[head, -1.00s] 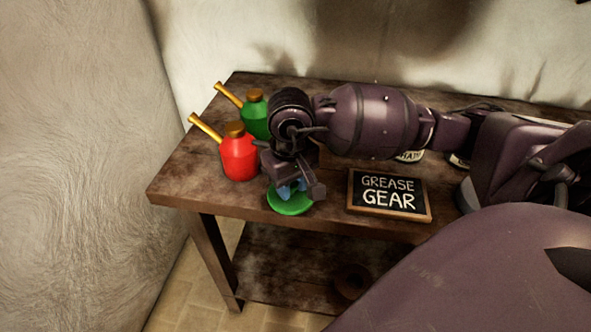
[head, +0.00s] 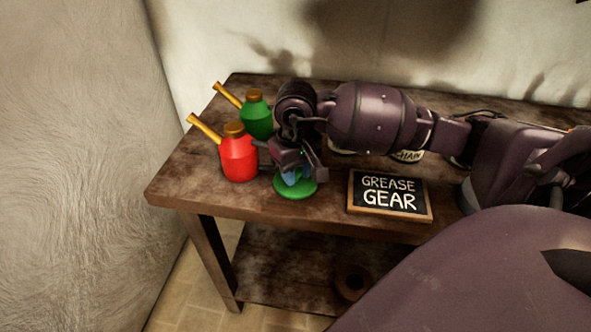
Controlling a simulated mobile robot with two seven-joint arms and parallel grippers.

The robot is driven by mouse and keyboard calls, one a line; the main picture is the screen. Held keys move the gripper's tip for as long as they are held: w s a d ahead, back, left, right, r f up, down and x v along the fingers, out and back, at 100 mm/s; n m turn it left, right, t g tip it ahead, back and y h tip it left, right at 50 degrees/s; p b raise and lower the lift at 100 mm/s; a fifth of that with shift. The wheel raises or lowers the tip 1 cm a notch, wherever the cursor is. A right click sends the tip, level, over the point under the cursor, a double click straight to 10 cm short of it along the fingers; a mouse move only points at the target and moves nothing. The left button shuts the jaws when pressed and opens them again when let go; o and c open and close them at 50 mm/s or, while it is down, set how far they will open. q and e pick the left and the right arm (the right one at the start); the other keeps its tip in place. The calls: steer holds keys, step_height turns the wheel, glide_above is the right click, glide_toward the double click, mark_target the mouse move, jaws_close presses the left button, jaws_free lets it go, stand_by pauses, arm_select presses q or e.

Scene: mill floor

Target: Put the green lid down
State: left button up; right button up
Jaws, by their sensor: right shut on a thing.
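The green lid (head: 296,190) is a round disc at the front part of the wooden table, between the red oil can and the sign. My right gripper (head: 292,174) is right above it, shut on it, with bluish fingertips at its top. The lid looks level and at or very near the table top; I cannot tell whether it touches. The gripper hides the lid's back and middle. My left gripper is not in view.
A red oil can (head: 239,158) stands close left of the gripper, a green oil can (head: 256,118) behind it. A "GREASE GEAR" sign (head: 389,193) lies to the right. A tin labelled "CHAIN" (head: 408,156) is partly hidden behind my arm. The table's (head: 180,185) front left corner is clear.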

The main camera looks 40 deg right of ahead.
steer(key=o, duration=0.5)
steer(key=shift+f, duration=0.2)
steer(key=shift+c, duration=0.2)
steer(key=o, duration=0.5)
steer(key=shift+c, duration=0.2)
steer(key=shift+r, duration=0.1)
steer(key=shift+r, duration=0.45)
step_height(320, 180, up, 11)
steer(key=p, duration=0.1)
steer(key=shift+r, duration=0.2)
steer(key=shift+f, duration=0.1)
